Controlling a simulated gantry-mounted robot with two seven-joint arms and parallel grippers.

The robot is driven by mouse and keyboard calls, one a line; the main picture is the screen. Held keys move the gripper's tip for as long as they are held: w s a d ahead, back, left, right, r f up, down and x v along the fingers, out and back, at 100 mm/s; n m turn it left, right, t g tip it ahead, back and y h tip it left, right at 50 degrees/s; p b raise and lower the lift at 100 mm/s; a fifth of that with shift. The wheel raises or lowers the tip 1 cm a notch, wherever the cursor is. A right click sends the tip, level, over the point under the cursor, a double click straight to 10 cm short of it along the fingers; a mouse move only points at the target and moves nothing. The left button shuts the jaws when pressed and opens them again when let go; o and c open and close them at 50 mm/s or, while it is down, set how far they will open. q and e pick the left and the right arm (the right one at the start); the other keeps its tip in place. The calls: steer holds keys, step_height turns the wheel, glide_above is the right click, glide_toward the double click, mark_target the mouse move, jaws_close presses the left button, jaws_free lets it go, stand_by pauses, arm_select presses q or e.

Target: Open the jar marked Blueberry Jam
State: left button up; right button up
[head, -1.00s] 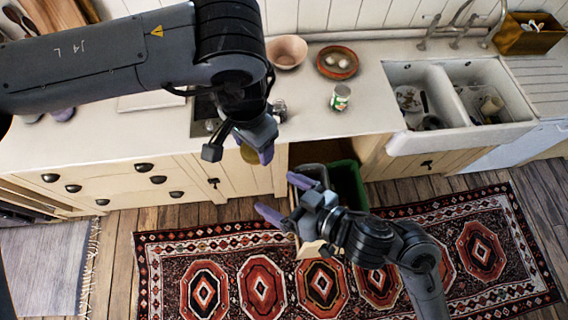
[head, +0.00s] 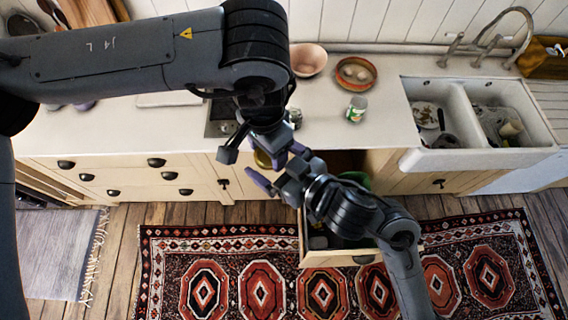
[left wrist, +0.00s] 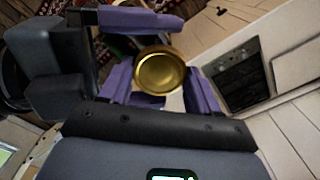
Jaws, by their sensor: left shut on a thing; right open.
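The jar shows mainly as a round gold lid (left wrist: 160,72) in the left wrist view. In the head view only a small gold patch (head: 262,159) of it shows below my left gripper. My left gripper (head: 248,150) is shut on the jar, holding it in the air in front of the counter. Its purple fingers flank the jar in the left wrist view. My right gripper (head: 278,168) is open close beside the jar. Its purple fingers also show at the left of the lid in the left wrist view. The jar's label and body are hidden.
A drawer (head: 345,258) stands pulled out below the right arm. The counter (head: 330,125) holds a green-labelled can (head: 357,109), a pink bowl (head: 308,60) and a terracotta dish (head: 356,73). A double sink (head: 480,115) is at the right. A patterned rug (head: 440,250) covers the floor.

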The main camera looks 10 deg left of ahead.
steer(key=shift+w+a+f, duration=0.2)
steer(key=shift+w+a, duration=0.1)
steer(key=shift+a, duration=0.1)
steer(key=c, duration=1)
arm_select(q)
steer(key=o, duration=1.3)
steer(key=shift+o, duration=0.8)
steer(key=shift+d, duration=0.1)
steer(key=shift+s, duration=0.1)
steer(key=shift+d, duration=0.1)
